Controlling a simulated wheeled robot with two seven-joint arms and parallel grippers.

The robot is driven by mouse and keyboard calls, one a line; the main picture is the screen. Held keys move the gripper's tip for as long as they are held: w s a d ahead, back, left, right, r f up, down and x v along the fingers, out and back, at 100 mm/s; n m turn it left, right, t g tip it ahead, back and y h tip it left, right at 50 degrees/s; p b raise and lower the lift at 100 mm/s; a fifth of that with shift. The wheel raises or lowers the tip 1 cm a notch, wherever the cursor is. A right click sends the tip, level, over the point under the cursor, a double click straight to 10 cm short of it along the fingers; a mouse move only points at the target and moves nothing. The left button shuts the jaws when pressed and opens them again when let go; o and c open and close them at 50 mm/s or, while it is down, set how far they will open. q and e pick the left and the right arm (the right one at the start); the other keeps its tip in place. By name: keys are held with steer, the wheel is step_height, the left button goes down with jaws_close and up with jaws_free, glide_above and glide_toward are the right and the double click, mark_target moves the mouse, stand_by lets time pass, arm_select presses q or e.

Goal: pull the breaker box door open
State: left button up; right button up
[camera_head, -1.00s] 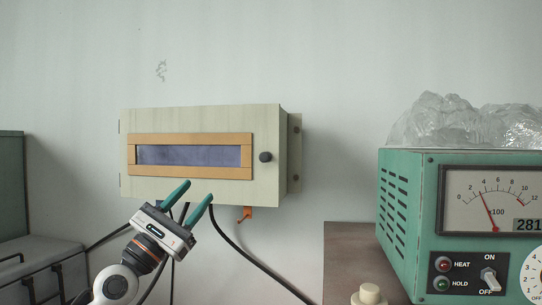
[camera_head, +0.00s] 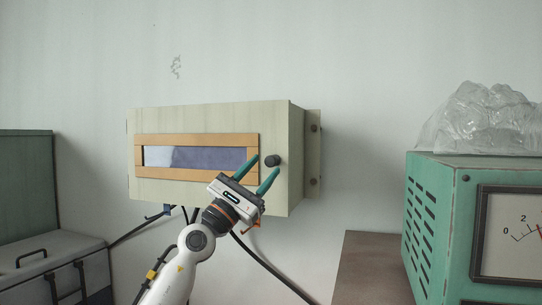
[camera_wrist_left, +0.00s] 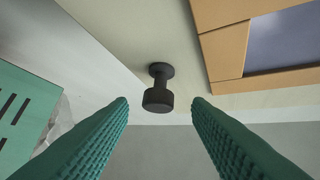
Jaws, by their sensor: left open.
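The breaker box (camera_head: 290,130) is a pale beige case on the wall. Its door (camera_head: 185,118) looks shut, with a window (camera_head: 195,157) framed in tan. A dark round knob (camera_head: 272,160) sticks out near the door's right edge. My left gripper (camera_head: 265,168) is open and empty in front of the door, just below the knob. In the left wrist view the knob (camera_wrist_left: 158,98) stands between the two green fingers (camera_wrist_left: 160,110) but beyond their tips, apart from both. My right gripper is not in view.
A green meter unit (camera_head: 440,220) with clear crumpled plastic (camera_head: 480,118) on top stands at the right, by a brown surface (camera_head: 370,265). Grey cases (camera_head: 50,260) stand at the left. Dark cables (camera_head: 275,270) hang below the box.

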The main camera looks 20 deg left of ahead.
mark_target(268, 165)
arm_select(q)
steer(key=x, duration=0.3)
steer(key=shift+w+f, duration=0.1)
steer(key=shift+f, duration=0.05)
steer(key=shift+w+d+r+p, duration=0.2)
steer(key=shift+d+r+p, duration=0.05)
steer(key=shift+r+p, duration=0.05)
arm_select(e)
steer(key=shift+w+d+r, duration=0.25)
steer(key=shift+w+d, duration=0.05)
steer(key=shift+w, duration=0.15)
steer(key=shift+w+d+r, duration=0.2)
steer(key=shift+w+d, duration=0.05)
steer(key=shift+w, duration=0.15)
arm_select(q)
jaws_close()
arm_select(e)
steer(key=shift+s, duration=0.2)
